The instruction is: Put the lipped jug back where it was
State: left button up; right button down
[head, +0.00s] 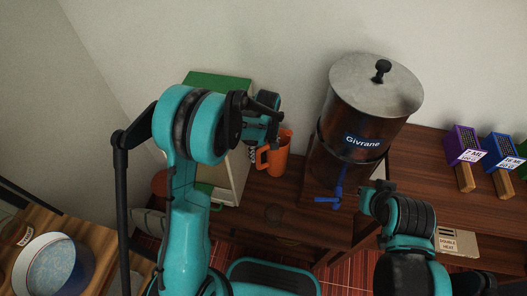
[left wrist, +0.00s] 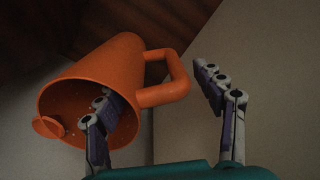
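The orange lipped jug (head: 275,157) appears upright on the dark wooden counter, between a green-topped box and a metal dispenser. In the left wrist view the jug (left wrist: 112,72) shows its open mouth, its lip at lower left and its handle at right. My left gripper (head: 262,130) is above the jug and partly hides it. In the left wrist view the left gripper (left wrist: 160,100) has its fingers wide apart. One finger overlaps the mouth, the other is beyond the handle and clear of it; contact is unclear. My right gripper (head: 375,192) is before the dispenser, its fingers unclear.
The metal dispenser (head: 357,133) with a blue tap (head: 337,188) stands right of the jug. The green-topped box (head: 217,82) stands left, behind my left arm. Purple (head: 462,145) and blue (head: 500,149) boxes stand at right. A white bowl (head: 52,268) is at lower left.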

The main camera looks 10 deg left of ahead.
pick_arm(q)
jog(key=shift+r, duration=0.2)
jog(key=shift+r+p, duration=0.3)
jog(key=shift+r, duration=0.05)
jog(key=r+p, duration=0.1)
jog(key=r, duration=0.4)
jog(key=r+p, duration=0.2)
jog(key=r, duration=0.4)
jog(key=shift+w+d+r+p, duration=0.1)
jog(key=shift+d+r+p, duration=0.1)
jog(key=shift+p, duration=0.1)
jog(key=shift+f, duration=0.15)
